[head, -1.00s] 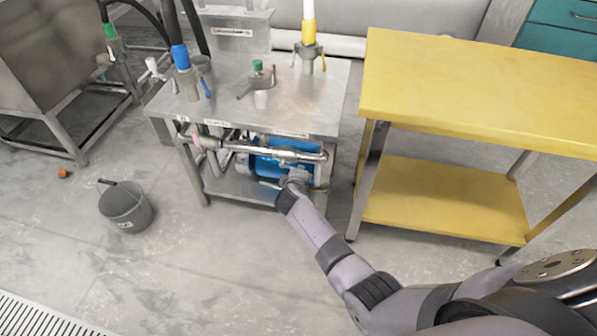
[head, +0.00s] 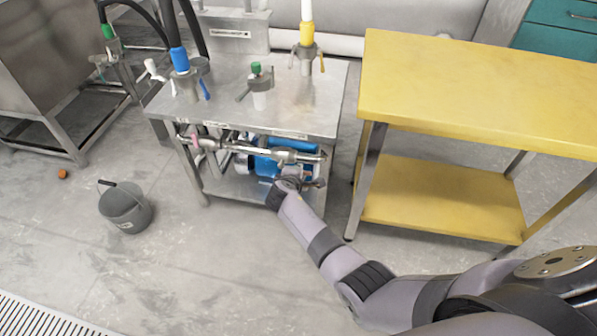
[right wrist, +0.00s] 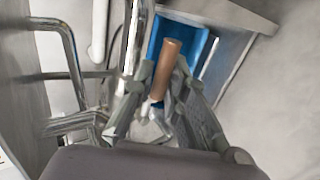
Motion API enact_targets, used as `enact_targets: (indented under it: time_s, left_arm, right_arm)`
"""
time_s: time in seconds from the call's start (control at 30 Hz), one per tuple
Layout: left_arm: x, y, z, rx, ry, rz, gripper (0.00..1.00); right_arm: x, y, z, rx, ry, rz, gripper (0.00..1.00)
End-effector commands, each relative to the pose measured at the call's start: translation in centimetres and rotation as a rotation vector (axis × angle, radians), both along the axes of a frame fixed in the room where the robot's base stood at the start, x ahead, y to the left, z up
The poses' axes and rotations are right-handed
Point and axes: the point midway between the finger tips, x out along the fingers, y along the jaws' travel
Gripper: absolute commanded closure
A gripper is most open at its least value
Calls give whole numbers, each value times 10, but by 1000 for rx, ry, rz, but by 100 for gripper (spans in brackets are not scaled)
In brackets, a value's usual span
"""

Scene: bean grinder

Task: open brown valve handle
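The brown valve handle (right wrist: 165,70) is a short copper-brown bar, tilted slightly, in the upper middle of the right wrist view. My right gripper (right wrist: 164,75) has its grey fingers on either side of the handle, close to it. I cannot tell whether both fingers press on it. In the head view my right gripper (head: 287,186) reaches the pipework under the steel table, and the handle cannot be made out there. My left gripper is in no view.
The steel table (head: 310,112) carries several valve fittings on top, with pipes (head: 228,146) and a blue tank beneath. A yellow table (head: 480,90) stands at the right. A grey bucket (head: 125,208) is on the floor at the left. The front floor is clear.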

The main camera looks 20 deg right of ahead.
Motion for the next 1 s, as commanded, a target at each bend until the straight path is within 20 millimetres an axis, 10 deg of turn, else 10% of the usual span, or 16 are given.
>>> enact_targets:
  time_s: [0.63,1.0]
  left_arm:
    - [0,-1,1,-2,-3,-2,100]
    - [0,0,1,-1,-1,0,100]
  right_arm:
    - [-3,3,2,3,-2,0,68]
    - [-42,29,33,6,-3,1,68]
